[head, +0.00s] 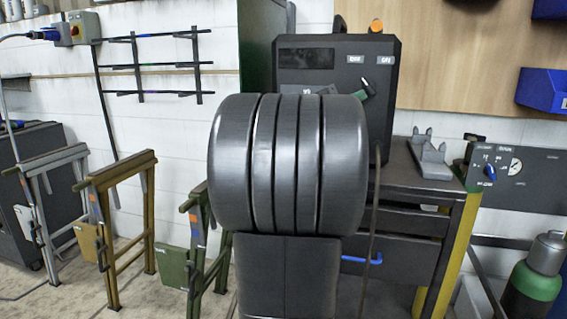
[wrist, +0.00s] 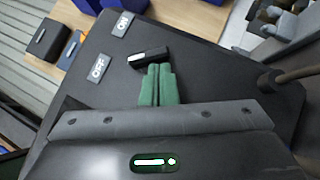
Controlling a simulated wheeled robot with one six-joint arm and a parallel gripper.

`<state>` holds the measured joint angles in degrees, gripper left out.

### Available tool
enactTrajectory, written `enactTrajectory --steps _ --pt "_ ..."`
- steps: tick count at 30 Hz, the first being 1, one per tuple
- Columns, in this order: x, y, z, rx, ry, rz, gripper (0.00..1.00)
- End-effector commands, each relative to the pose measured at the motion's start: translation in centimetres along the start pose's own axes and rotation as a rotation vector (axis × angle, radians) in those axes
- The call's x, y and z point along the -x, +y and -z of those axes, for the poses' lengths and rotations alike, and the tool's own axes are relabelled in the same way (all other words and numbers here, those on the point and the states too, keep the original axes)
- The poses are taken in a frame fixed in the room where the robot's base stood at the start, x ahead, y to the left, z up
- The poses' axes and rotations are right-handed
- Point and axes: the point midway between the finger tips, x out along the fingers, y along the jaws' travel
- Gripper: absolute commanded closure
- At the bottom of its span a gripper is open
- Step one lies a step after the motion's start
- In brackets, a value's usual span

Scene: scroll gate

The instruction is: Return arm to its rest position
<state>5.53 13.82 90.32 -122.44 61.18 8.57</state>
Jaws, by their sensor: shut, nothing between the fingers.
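My gripper (wrist: 158,84) shows in the wrist view as two green fingers pressed together, with nothing between them. Its tips are close to a small black switch lever (wrist: 150,57) with a pale end, on the face of a dark control box (head: 333,75); I cannot tell whether they touch. In the head view the green fingertips (head: 358,95) show just below the lever (head: 368,85). Two grey labels are on the box, one reading OFF (wrist: 98,67). My own arm's thick grey segments hide the lower part of the box and most of my gripper in the head view.
Several folding trestles (head: 120,215) stand at left. A green gas cylinder (head: 535,285) is at lower right. A cable (wrist: 285,75) runs beside the box.

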Motion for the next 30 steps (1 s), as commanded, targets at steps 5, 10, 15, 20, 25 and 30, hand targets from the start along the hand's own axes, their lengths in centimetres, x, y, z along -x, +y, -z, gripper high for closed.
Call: enactTrajectory --steps 5,10,15,20,25,30 --pt "-0.1 0.8 0.0 -0.061 0.002 0.063 1.00" --pt "0.0 1.1 0.0 -0.117 0.001 0.119 1.00" --pt "0.0 1.4 0.0 -0.170 0.002 0.172 1.00" --pt "0.0 1.7 0.0 -0.219 0.001 0.220 1.00" --pt "0.0 1.9 0.0 -0.270 0.002 0.272 1.00" --pt "0.0 2.2 0.0 -0.320 0.001 0.322 1.00"
